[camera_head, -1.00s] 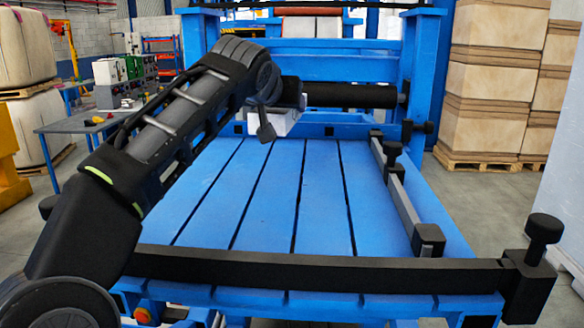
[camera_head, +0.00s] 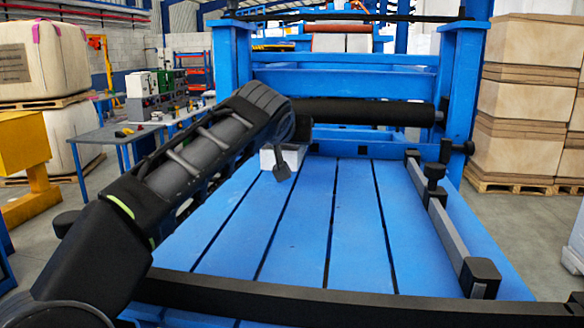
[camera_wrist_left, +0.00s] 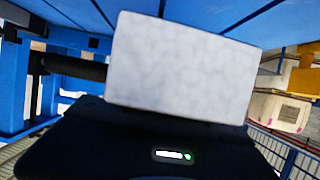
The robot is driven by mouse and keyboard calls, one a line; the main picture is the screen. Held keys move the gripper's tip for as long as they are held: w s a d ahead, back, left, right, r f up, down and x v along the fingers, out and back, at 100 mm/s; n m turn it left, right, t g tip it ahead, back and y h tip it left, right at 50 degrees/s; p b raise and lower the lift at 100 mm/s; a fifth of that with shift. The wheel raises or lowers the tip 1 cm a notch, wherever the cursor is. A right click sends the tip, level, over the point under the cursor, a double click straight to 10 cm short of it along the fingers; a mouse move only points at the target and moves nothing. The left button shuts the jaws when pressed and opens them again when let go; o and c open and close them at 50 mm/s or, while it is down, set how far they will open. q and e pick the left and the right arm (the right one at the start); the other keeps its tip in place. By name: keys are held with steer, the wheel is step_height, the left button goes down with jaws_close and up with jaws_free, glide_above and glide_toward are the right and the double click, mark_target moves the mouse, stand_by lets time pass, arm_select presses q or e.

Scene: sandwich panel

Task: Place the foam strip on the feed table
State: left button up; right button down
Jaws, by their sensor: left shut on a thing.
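The foam strip (camera_head: 292,157) is a small white block in the head view, at the far left part of the feed table. In the left wrist view it is a pale, mottled block (camera_wrist_left: 183,68) filling the middle. My left gripper (camera_head: 281,168) is shut on it; one dark finger shows against its near face. The feed table (camera_head: 300,235) is blue, with long dark slots. The strip is at or just above the table; I cannot tell whether it touches. My forearm hides part of the strip and the table's left side. My right gripper is not in view.
A black roller (camera_head: 362,112) spans the blue frame behind the table. A grey guide rail (camera_head: 440,225) with black clamps runs along the right side. A black bar (camera_head: 330,306) crosses the near end. The table's middle is clear.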

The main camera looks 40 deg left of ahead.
arm_select(q)
steer(key=shift+f, duration=0.25)
steer(key=shift+f, duration=2.1)
steer(key=shift+f+b, duration=0.2)
steer(key=shift+b, duration=0.15)
steer(key=o, duration=1.5)
steer(key=shift+r, duration=0.1)
